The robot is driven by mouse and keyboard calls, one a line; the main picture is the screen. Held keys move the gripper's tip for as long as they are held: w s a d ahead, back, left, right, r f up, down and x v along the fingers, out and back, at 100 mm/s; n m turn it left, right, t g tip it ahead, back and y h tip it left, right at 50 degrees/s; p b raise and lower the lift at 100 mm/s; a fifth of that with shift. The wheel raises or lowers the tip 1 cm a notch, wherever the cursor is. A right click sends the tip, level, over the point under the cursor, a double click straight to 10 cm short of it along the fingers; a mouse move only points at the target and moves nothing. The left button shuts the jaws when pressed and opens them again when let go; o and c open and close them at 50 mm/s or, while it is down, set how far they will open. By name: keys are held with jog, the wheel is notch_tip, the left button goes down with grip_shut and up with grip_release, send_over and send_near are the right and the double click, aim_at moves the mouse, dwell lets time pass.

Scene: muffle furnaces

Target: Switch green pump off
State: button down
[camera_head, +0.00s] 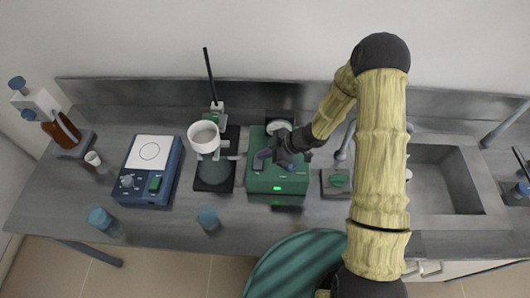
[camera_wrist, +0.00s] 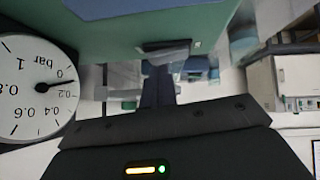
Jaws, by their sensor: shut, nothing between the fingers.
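The green pump (camera_head: 274,183) stands on the steel bench in the middle, with a bright green lit display on its front. Its round pressure gauge shows in the wrist view (camera_wrist: 35,88), with the needle near 0. My gripper (camera_head: 264,160) is shut and empty, over the top left of the pump. In the wrist view, my gripper's dark fingers (camera_wrist: 160,82) point at the pump's green housing (camera_wrist: 140,32). A small grey switch-like part (camera_wrist: 166,46) lies close to the fingertips. I cannot tell whether they touch it or which way it is set.
Left of the pump stands a filter flask with a white funnel (camera_head: 204,137) on a clamp stand. A blue hotplate (camera_head: 147,170) is farther left. Blue-capped vessels stand near the front edge.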

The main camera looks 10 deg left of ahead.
jog(key=shift+f, duration=0.2)
jog(key=shift+f, duration=0.1)
jog(key=shift+w+f, duration=0.1)
jog(key=shift+f, duration=0.05)
jog(key=shift+s+f, duration=0.1)
jog(key=shift+s, duration=0.2)
jog(key=shift+s+b, duration=0.45)
jog(key=shift+s, duration=0.1)
jog(key=shift+r, duration=0.2)
